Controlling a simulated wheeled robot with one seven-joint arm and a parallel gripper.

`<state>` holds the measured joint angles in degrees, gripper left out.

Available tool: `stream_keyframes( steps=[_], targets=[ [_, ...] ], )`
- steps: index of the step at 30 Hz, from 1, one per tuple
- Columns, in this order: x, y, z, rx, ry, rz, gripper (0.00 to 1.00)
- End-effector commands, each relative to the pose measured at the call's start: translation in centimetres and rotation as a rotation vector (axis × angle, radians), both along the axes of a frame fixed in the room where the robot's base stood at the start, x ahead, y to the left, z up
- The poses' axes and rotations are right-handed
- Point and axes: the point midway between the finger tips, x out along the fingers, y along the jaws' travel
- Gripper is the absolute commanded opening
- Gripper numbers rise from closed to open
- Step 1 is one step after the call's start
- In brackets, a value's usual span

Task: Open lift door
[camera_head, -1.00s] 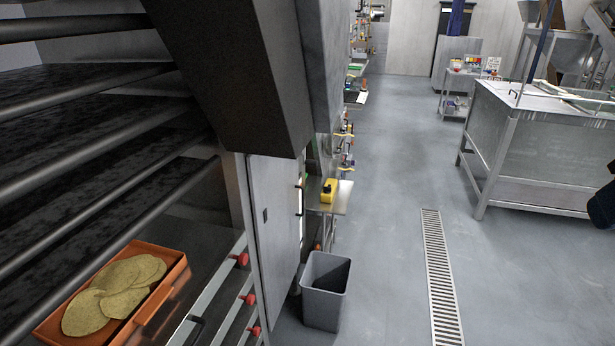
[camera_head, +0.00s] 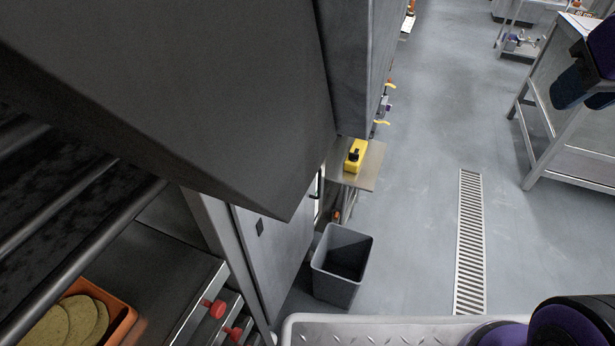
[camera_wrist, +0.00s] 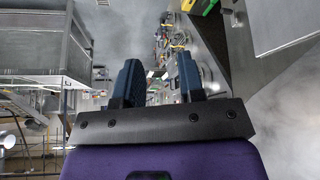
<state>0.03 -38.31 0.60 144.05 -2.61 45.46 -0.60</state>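A large dark grey slanted panel (camera_head: 190,90) hangs over the shelf rack at the left of the head view. I cannot tell whether it is the lift door, and no handle shows on it. A grey upright door panel (camera_head: 262,240) with a small dark fitting stands below and right of it. My gripper (camera_wrist: 160,75) is open in the wrist view, its two dark fingers apart with nothing between them. In the head view, part of it shows at the upper right edge, well apart from both panels.
An orange tray (camera_head: 122,318) of flat yellowish chips sits at lower left beside red knobs (camera_head: 213,308). A grey bin (camera_head: 342,265) stands below a small shelf (camera_head: 366,172) with a yellow object (camera_head: 355,155). A metal table (camera_head: 570,140) is at right. The floor around the drain grate (camera_head: 470,245) is clear.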

Motion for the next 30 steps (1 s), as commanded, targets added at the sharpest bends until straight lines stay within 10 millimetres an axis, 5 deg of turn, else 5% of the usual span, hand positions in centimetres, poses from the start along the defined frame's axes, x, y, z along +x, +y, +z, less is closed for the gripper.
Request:
stream_keyframes(
  steps=[14, 21, 30],
  targets=[
    [17.0, 0.6, -5.0, -0.191, -0.166, 0.248, 0.36],
    [24.1, 2.7, -9.9, -0.22, -0.258, 0.419, 0.36],
    [30.4, 6.6, -17.9, -0.174, -0.38, 0.64, 0.36]
  ],
)
